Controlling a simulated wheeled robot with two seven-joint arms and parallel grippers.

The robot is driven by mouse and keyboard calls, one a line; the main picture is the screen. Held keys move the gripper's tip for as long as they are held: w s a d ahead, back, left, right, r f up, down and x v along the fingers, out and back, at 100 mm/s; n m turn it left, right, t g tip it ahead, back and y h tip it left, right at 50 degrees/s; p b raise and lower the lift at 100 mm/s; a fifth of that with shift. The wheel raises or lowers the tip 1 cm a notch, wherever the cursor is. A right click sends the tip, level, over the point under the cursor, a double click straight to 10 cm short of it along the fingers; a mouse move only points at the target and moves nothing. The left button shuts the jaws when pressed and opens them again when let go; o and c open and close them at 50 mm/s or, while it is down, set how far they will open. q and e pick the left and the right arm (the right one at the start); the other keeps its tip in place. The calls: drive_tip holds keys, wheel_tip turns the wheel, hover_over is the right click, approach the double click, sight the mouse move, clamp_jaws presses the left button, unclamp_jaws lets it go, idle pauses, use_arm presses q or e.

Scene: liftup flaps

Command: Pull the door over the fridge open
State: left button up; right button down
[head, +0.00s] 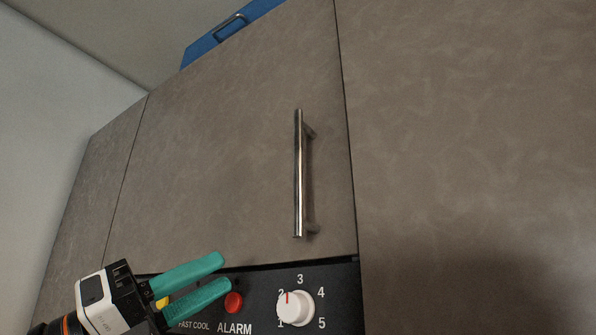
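The door over the fridge (220,150) is a grey-brown panel in the head view, and it looks closed, flush with the panels beside it. Its handle (298,175) is an upright silver bar near the door's right edge. My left gripper (228,273) has two teal fingers with a gap between them. It is open and empty, below and to the left of the handle, in front of the door's lower edge and the control panel. It is apart from the handle. My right gripper is not in view.
The black control panel (258,283) below the door carries a white dial (295,308) and a red alarm button (233,302). A blue case (222,35) sits on top of the cabinet. A plain panel (470,140) fills the right side.

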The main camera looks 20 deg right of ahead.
use_arm(q)
drive_tip(key=s+d+r+m+t+y, duration=0.1)
drive_tip(key=s+d+r+m+y, duration=0.1)
drive_tip(key=s+r+m+y, duration=0.3)
drive_tip(key=n+t+y, duration=0.2)
drive_tip(key=t+y, duration=0.1)
drive_tip(key=t, duration=0.3)
approach(294, 169)
drive_tip(key=p+x, duration=0.4)
drive_tip(key=x, duration=0.5)
drive_tip(key=shift+d, duration=0.3)
drive_tip(key=shift+w+d, duration=0.35)
drive_tip(key=shift+d, duration=0.15)
drive_tip(key=shift+f, duration=0.1)
clamp_jaws()
